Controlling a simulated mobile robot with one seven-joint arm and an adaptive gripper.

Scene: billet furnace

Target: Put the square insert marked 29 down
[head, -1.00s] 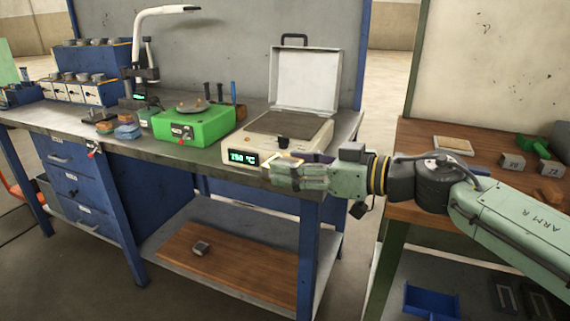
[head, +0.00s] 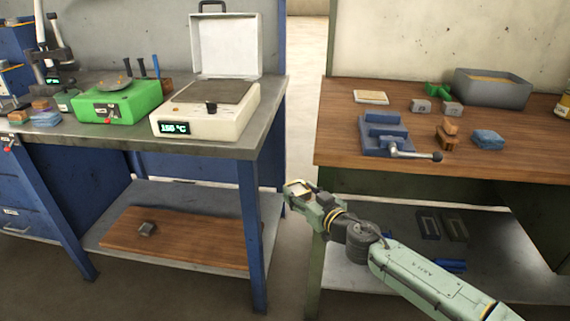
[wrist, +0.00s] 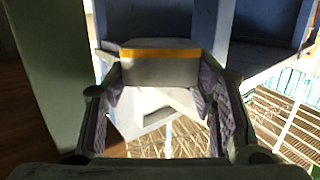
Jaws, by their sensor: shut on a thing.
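My gripper (head: 300,193) is low at the centre of the head view, in front of the gap between the two benches. In the wrist view, its purple-padded fingers (wrist: 163,100) are shut on a grey metal block with an orange band along its top edge, the square insert (wrist: 160,68). It also shows as a small light piece at the fingertips in the head view (head: 297,186). No number can be read on it. The held insert is off any surface, as far as the views show.
The wooden bench (head: 345,150) at right carries a blue vise (head: 385,135), two grey numbered blocks (head: 435,107) and a grey bin (head: 492,90). The blue bench at left holds a hot plate (head: 205,112) with its lid up.

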